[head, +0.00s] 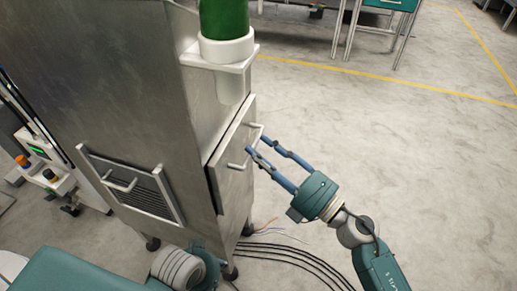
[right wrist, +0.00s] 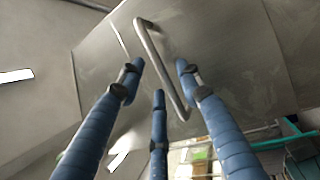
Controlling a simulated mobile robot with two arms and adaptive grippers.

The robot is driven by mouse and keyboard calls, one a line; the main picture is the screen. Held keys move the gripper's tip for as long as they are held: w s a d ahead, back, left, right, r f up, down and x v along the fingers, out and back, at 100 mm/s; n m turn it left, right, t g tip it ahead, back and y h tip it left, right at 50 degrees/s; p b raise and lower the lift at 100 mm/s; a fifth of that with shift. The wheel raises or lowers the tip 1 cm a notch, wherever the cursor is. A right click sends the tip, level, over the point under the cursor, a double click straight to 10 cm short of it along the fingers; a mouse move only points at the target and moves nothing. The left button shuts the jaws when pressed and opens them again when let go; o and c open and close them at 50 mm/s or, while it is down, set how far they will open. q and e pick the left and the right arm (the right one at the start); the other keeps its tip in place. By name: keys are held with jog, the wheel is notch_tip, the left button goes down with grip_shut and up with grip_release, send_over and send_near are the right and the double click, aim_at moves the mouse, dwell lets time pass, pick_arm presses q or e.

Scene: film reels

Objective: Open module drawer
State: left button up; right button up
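The module drawer's flat metal front (head: 224,172) is on the right side of a tall steel cabinet (head: 130,75) and looks closed. Its bar handle (head: 236,166) shows at the ends; my fingers cover its middle in the head view. In the right wrist view the whole handle (right wrist: 160,62) runs slantwise across the panel. My right gripper (head: 256,142) is at the handle with its blue fingers spread. In the right wrist view the bar lies between the fingertips (right wrist: 159,74), with gaps visible; contact cannot be told. My left gripper's fingers are not seen; only my left arm shows at lower left.
A green cylinder in a white holder (head: 226,50) juts out above the drawer. A vented panel with a handle (head: 130,185) is on the cabinet's left face. Cables (head: 290,255) lie on the floor below. The floor to the right (head: 430,150) is clear.

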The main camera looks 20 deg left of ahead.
jog(key=shift+w+a+r, duration=0.1)
jog(key=shift+w+a, duration=0.15)
jog(key=shift+a, duration=0.35)
grip_shut()
jog(key=shift+d, duration=0.1)
